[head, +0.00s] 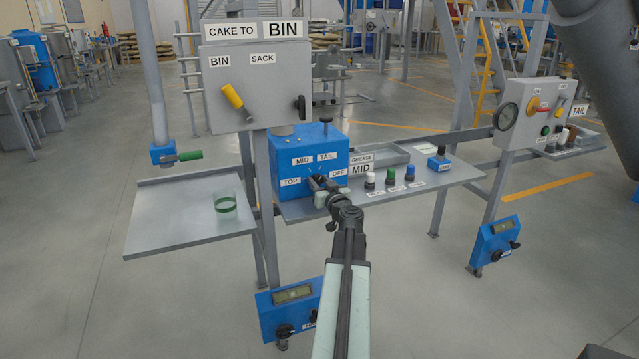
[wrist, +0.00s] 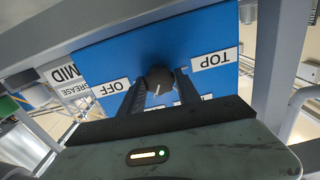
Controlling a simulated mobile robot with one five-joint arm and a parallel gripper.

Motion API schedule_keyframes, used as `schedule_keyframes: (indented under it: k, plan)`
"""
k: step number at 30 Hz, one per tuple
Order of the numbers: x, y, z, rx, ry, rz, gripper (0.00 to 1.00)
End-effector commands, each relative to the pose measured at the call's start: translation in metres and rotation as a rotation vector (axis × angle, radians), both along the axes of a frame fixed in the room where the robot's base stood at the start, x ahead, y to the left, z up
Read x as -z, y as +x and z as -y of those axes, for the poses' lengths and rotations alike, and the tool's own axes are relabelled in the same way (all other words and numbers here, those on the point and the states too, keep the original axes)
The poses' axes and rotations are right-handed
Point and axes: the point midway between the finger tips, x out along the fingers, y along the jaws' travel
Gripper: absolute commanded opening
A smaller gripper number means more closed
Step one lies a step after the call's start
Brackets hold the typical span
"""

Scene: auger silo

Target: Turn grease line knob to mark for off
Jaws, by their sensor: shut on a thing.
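The blue grease box (head: 290,152) stands on the grey shelf, with labels MID, TAIL, TOP and OFF on its front. Its sign (head: 361,169) reads GREASE MID. My gripper (head: 318,183) is at the box front and mostly hides the knob in the head view. In the wrist view the box appears upside down, and the round dark knob (wrist: 159,78) sits between my two fingers, gripped. A white line on the knob points toward the bottom of that view, away from the OFF label (wrist: 108,87) at left and TOP label (wrist: 211,60) at right. The lower labels are mostly hidden.
Right of the box, several small knobs (head: 391,175) and a blue button box (head: 439,160) stand on the shelf. A grey panel with a yellow lever (head: 232,96) hangs above left. A glass with a green band (head: 226,203) stands on the left tray (head: 165,215).

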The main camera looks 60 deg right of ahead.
Motion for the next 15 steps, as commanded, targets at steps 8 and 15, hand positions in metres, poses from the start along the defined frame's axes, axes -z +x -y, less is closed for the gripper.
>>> schedule_keyframes:
  k: [8, 15]
  plan:
    - [0.0001, -0.0005, 0.0001, 0.000, 0.063, 0.046, 0.00]
    - [0.0003, -0.0009, 0.0006, 0.000, 0.207, 0.153, 0.00]
